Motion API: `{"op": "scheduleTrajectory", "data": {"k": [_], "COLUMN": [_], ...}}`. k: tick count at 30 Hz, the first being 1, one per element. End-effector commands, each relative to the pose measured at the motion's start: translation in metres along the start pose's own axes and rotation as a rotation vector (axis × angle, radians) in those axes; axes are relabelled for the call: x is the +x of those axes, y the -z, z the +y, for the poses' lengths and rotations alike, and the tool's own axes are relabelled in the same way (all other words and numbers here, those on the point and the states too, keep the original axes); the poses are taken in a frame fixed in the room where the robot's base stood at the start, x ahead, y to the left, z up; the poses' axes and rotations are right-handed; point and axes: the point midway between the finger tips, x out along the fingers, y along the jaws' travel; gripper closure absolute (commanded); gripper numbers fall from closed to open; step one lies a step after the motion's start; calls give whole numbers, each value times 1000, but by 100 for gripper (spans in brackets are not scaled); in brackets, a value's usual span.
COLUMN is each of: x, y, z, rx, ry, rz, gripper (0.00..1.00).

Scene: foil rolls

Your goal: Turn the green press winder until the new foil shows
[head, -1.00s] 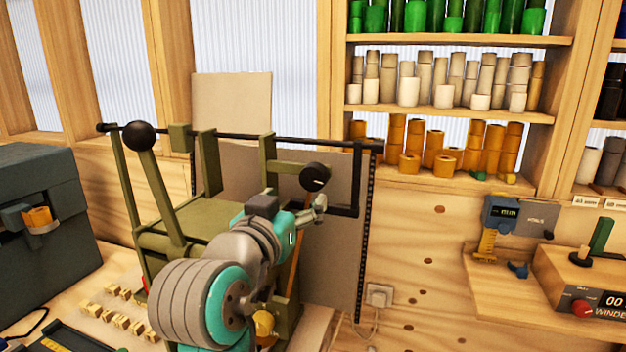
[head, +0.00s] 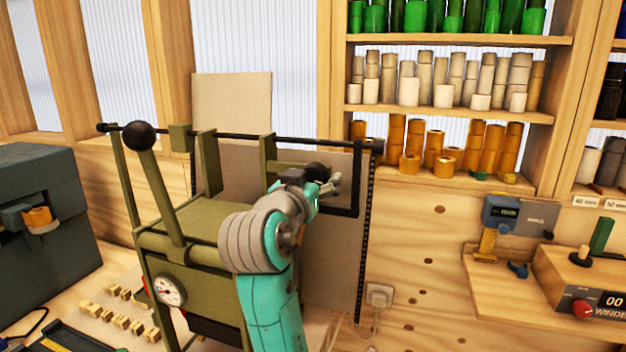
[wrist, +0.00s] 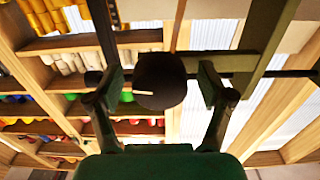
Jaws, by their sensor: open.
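The olive-green press (head: 205,215) stands on the bench at centre left in the head view, with a long lever ending in a black ball (head: 139,136). Its winder has a dark round knob (head: 315,168) at the right, partly hidden behind my gripper (head: 332,187). In the wrist view the knob (wrist: 160,66) with a short pale mark sits between the two spread fingers of my gripper (wrist: 152,80), with a gap showing on each side. My gripper is open and holds nothing. I cannot make out any foil.
A pressure gauge (head: 170,290) is on the press front. Small brass blocks (head: 110,315) lie on the bench at left, beside a dark grey box (head: 40,215). Shelves of coloured rolls (head: 435,150) stand behind. A winder box (head: 585,280) sits at right.

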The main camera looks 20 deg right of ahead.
Motion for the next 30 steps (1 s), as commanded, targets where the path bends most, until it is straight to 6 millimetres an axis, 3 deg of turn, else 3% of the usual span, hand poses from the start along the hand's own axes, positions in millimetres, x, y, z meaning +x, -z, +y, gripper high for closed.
{"op": "scheduleTrajectory", "data": {"k": [2, 3, 9, 10, 20, 30], "x": [0, 0, 0, 0, 0, 0], "y": [0, 0, 0, 0, 0, 0], "z": [0, 0, 0, 0, 0, -1], "rx": [0, 0, 0, 0, 35, 252], "ry": [0, 0, 0, 0, 0, 0], "rz": [0, 0, 0, 0, 0, 0], "gripper": [20, 25, 75, 80, 80, 80]}}
